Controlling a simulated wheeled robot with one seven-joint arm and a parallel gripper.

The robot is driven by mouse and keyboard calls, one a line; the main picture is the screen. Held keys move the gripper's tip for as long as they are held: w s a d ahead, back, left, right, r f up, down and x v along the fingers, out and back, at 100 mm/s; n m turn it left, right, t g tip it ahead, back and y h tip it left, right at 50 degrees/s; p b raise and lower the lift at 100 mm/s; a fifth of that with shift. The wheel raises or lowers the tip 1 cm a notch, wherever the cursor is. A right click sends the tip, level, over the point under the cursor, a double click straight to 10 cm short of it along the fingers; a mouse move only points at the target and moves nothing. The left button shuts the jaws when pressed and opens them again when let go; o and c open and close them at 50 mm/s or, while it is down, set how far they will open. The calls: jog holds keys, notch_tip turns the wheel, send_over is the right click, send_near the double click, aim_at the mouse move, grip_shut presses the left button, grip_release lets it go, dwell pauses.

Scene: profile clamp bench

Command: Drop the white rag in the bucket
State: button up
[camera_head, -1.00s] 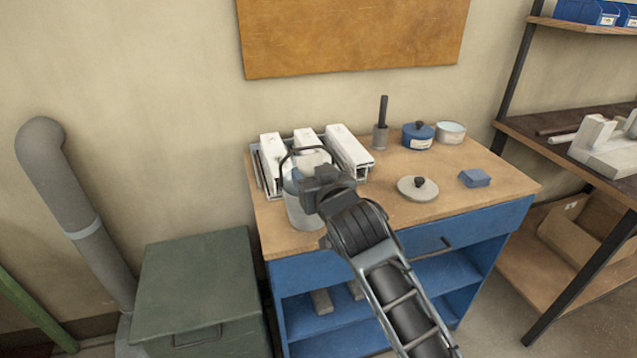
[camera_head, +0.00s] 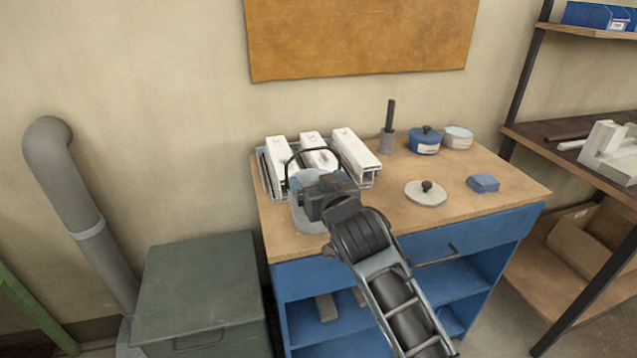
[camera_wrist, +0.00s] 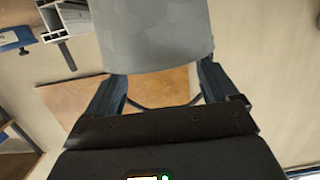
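The grey bucket (camera_head: 306,214) stands upright on the front left of the bench top, its dark handle raised. My gripper (camera_head: 318,190) is in front of its upper part and hides some of it. In the wrist view, the two fingers (camera_wrist: 160,78) are spread wide, with the bucket (camera_wrist: 155,35) just beyond and between their tips. I cannot tell whether they touch it. No white rag can be made out in either view. The inside of the bucket is mostly hidden.
White profiles (camera_head: 355,152) lie in a rack behind the bucket. A green box (camera_head: 197,285) is left of the bench.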

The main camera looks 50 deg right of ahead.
jog(key=shift+b+v, duration=0.65)
jog(key=shift+v, duration=3.3)
jog(key=s+a+f+n+t+y, duration=0.1)
jog(key=s+a+f+n+y, duration=0.1)
jog(key=s+a+f+y, duration=0.3)
jog(key=s+a+f+n, duration=0.2)
jog(key=s+a+f, duration=0.1)
jog(key=s+a, duration=0.5)
jog(key=s+a+r+n+y, duration=0.1)
jog(key=s+a, duration=0.1)
jog(key=s, duration=0.4)
jog(key=s+a+r+y, duration=0.1)
jog(key=s, duration=0.5)
jog(key=s+a+n+y, duration=0.1)
jog(key=s+a, duration=0.1)
jog(key=s, duration=0.3)
jog(key=shift+s+a+r+n+y, duration=0.3)
jog(key=shift+s+r+y, duration=0.1)
